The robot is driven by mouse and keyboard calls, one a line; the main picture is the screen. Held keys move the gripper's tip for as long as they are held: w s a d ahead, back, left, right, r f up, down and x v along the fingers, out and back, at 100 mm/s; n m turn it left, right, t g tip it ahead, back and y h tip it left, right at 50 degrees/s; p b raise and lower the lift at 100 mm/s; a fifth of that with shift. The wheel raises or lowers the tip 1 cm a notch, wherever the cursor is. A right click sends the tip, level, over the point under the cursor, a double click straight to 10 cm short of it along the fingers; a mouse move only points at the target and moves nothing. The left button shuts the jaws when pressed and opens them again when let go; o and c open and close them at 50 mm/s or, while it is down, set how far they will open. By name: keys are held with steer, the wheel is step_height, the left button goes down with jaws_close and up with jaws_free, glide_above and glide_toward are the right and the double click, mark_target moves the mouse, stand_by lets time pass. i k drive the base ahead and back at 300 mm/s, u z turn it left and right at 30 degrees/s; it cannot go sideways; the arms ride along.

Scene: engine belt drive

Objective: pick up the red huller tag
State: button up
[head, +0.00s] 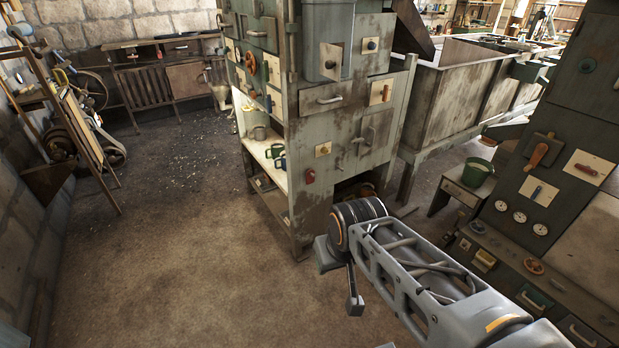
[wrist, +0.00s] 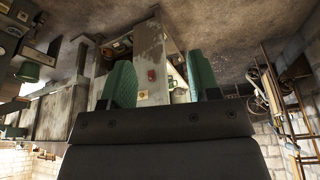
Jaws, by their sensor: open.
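The red huller tag (head: 310,177) is a small red piece low on the corner post of the tall grey-green cabinet in the head view. It also shows in the wrist view (wrist: 152,75), where the picture is upside down. It appears there between my gripper's two green fingers, though farther off. My gripper (wrist: 159,64) is open with nothing between its fingers. In the head view my arm reaches in from the lower right, and its end is in front of the cabinet, below the tag in the picture. The gripper's fingers are mostly unclear there.
The tall cabinet (head: 318,103) has knobs, handles and a shelf with mugs (head: 276,152). A green bucket (head: 476,171) stands on a small bench to the right. A panel with gauges (head: 519,217) is at the far right. The floor (head: 170,240) on the left is open.

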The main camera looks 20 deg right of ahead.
mark_target(310, 179)
steer(key=u, duration=0.65)
steer(key=i, duration=1.55)
steer(key=z, duration=0.85)
steer(key=i, duration=0.7)
steer(key=z, duration=0.7)
